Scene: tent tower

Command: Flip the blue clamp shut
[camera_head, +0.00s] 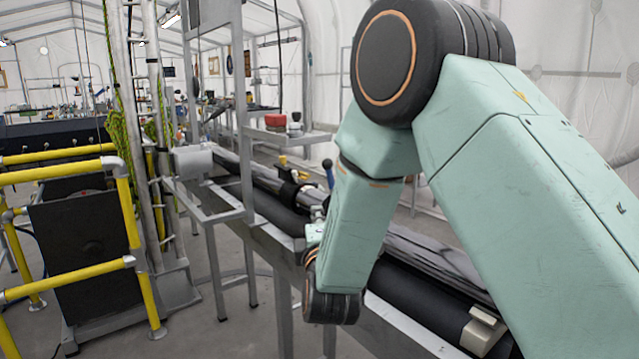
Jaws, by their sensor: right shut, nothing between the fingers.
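My right gripper (317,212) is mostly hidden behind my right forearm and wrist. The small part that shows lies just below the clamp's lever in the picture. It is shut and empty. I cannot tell whether it touches the clamp. My left gripper is not in view.
A long metal bench (270,238) holds black cylinders (275,208) and runs diagonally under my right arm. Yellow railings (128,205) and a metal tower with ropes stand left. Grey floor is open between them.

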